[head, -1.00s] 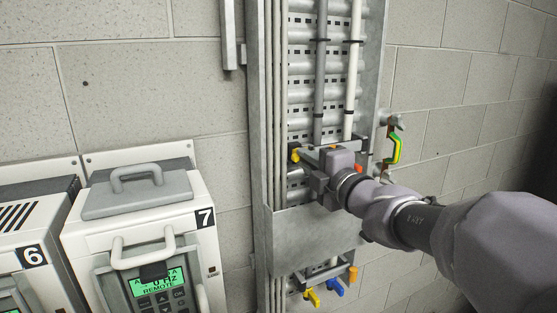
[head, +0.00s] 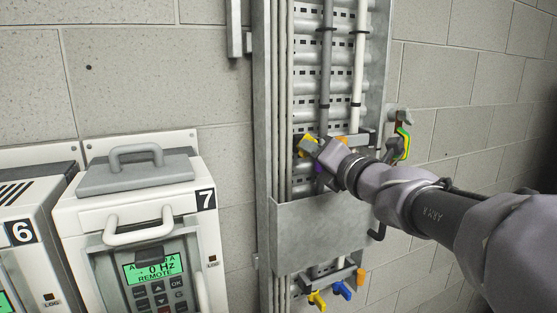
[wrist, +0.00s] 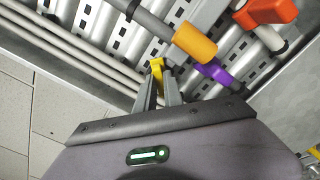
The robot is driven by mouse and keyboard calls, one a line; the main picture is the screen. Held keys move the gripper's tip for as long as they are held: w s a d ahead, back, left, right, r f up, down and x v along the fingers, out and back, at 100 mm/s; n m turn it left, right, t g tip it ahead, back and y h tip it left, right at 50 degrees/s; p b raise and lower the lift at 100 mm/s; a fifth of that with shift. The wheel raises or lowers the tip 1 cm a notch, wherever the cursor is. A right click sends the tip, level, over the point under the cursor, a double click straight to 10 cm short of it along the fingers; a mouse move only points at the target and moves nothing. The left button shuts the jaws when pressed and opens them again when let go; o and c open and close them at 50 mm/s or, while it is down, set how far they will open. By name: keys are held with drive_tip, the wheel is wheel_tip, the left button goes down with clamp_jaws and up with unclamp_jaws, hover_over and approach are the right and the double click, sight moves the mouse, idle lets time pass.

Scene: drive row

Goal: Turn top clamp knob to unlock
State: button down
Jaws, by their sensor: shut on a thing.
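The upper clamp sits across the grey and white cables in the wall tray. Its yellow knob (head: 307,145) is at the left end in the head view. In the wrist view, the yellow knob (wrist: 157,66) is at the tips of my gripper's fingers. My gripper (wrist: 158,88) is shut on this knob, and the fingers hide part of it. In the head view, my gripper (head: 314,150) reaches in from the right and covers much of the clamp. A purple knob (wrist: 213,72) and an orange cylinder (wrist: 195,40) are close to the right of the fingers.
A lower clamp has a yellow knob (head: 317,299), a blue knob (head: 341,290) and an orange end (head: 361,278). An orange-red handle (wrist: 266,11) is at the wrist view's top right. Drive unit 7 (head: 205,240) stands left of the metal tray (head: 262,190).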

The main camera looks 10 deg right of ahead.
drive_tip(key=shift+n+b, duration=3.1)
drive_tip(key=shift+n, duration=1.1)
drive_tip(key=c, duration=1.5)
unclamp_jaws()
drive_tip(key=shift+o, duration=0.2)
